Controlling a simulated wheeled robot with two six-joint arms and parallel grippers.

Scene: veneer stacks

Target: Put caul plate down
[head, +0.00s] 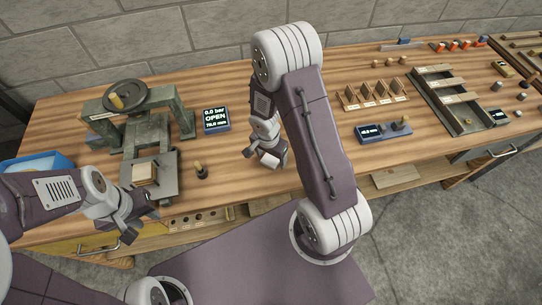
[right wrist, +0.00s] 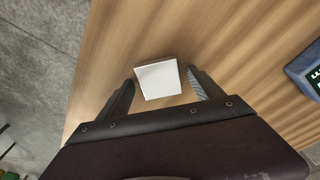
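In the right wrist view, a pale, shiny square plate (right wrist: 158,80), which I take for the caul plate, lies over the wood between my right gripper's fingertips (right wrist: 161,80). Its left edge is close to one finger; a strip of wood shows between its right edge and the other finger, so the gripper looks open around it. In the head view my right gripper (head: 270,160) is low over the bench near its front edge and hides most of the plate. My left gripper (head: 128,228) is in front of the press; its finger gap is unclear.
The green press (head: 150,130) holds a small pale stack (head: 144,173) on its bed. A display reading OPEN (head: 215,119) and a small dark peg-like tool (head: 200,171) stand beside it. A blue gauge (head: 370,133), a slotted wooden rack (head: 376,98) and a green tray (head: 438,112) lie right.

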